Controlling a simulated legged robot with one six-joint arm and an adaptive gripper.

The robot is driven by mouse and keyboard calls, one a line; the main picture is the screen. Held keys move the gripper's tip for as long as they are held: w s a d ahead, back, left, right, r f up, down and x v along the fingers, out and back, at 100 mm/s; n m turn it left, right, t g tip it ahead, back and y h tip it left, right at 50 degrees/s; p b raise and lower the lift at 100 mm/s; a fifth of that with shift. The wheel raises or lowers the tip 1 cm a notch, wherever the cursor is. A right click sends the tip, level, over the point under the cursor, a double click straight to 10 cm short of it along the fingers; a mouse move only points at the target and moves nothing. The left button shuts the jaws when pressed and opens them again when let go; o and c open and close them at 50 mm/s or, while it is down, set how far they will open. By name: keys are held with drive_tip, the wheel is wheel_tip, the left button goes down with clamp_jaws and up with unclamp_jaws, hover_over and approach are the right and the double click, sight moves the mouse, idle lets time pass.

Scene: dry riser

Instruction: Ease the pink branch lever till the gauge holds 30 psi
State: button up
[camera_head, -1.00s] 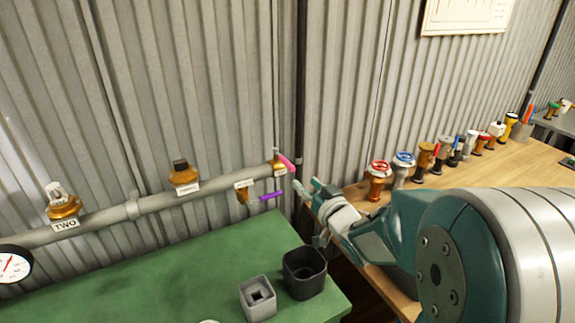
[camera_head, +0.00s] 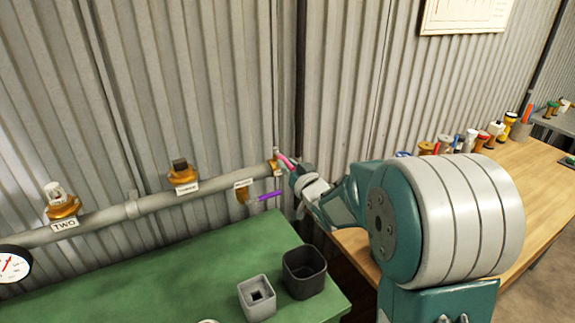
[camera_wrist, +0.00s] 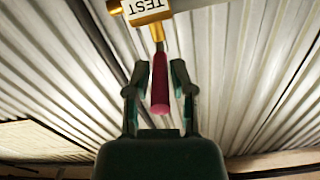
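The pink lever (camera_head: 286,161) sticks out from a brass valve at the right end of the grey pipe. In the wrist view the pink lever (camera_wrist: 160,84) lies between the two fingers of my gripper (camera_wrist: 160,82), with a gap visible on both sides. A label reading TEST (camera_wrist: 150,6) hangs at the lever's base. In the head view my gripper (camera_head: 296,174) is at the lever, its fingertips partly blended with it. The gauge (camera_head: 14,263) is cut off at the left edge; its red needle points up and right, and its numbers are too small to read.
A purple lever (camera_head: 269,195) sits just below the pink one on another labelled brass valve. Valves marked TWO (camera_head: 62,203) and a third (camera_head: 183,177) are on the pipe (camera_head: 105,217). Two square cups (camera_head: 304,272) stand on the green bench (camera_head: 185,270). Several valves line the wooden bench (camera_head: 520,185).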

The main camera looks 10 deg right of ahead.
drive_tip(key=shift+a+h, duration=0.15)
drive_tip(key=shift+h, duration=0.15)
clamp_jaws()
drive_tip(key=shift+a+m+h, duration=0.55)
drive_tip(key=shift+m+h, duration=0.4)
drive_tip(key=shift+h, duration=0.45)
drive_tip(key=shift+a+m+h, duration=0.6)
drive_tip(key=shift+m+h, duration=0.4)
drive_tip(key=shift+h, duration=0.4)
drive_tip(key=shift+a+m+h, duration=0.55)
drive_tip(key=shift+m+h, duration=0.4)
drive_tip(key=shift+h, duration=0.45)
drive_tip(key=shift+a+m+h, duration=0.1)
drive_tip(key=shift+m+h, duration=0.2)
drive_tip(key=o, duration=0.7)
unclamp_jaws()
drive_tip(key=shift+o, duration=0.2)
